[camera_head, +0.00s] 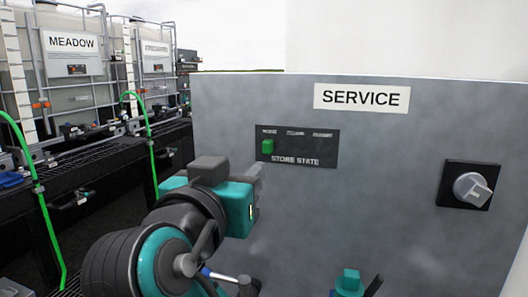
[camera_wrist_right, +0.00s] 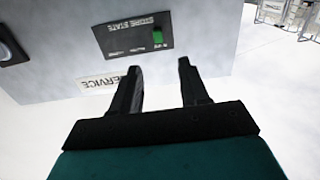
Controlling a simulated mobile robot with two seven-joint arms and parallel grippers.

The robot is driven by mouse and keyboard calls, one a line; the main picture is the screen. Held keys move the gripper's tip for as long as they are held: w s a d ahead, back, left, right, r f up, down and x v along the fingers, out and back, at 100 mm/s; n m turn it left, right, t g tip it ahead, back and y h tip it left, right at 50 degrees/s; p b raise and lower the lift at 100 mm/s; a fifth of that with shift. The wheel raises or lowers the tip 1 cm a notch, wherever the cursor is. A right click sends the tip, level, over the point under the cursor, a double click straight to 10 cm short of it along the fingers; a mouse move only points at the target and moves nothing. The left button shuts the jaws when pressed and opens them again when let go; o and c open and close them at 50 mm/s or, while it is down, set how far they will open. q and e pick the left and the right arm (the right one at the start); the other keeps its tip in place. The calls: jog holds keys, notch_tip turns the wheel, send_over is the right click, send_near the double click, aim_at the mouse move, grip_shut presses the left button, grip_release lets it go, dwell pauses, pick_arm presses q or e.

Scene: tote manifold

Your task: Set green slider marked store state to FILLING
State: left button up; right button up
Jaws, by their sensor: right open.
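The green slider (camera_head: 267,147) sits at the left end of the black STORE STATE plate (camera_head: 325,148) on the grey panel. Three small position labels run along the plate's top, too blurred to read surely; the slider is under the leftmost. My right gripper (camera_head: 259,181) is in front of the panel, below and left of the plate, apart from the slider. In the right wrist view, which is upside down, its two fingers (camera_wrist_right: 159,68) are spread with nothing between them. The slider (camera_wrist_right: 157,37) and plate (camera_wrist_right: 130,37) show beyond the fingertips. My left gripper is not in view.
A SERVICE sign (camera_head: 362,97) is above the plate. A grey rotary knob (camera_head: 472,189) is at the panel's right. A teal part (camera_head: 348,280) and a dark blue lever (camera_head: 373,286) stick up at the bottom. Tanks, one marked MEADOW (camera_head: 72,44), stand at the left.

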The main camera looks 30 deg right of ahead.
aim_at(266, 143)
jog(key=x, duration=0.4)
jog(key=p+x, duration=0.1)
jog(key=x, duration=0.3)
jog(key=r+x, duration=0.1)
jog(key=x, duration=0.3)
jog(key=shift+w+d+p, duration=0.1)
jog(key=shift+d+p, duration=0.2)
jog(key=shift+c, duration=0.4)
grip_shut()
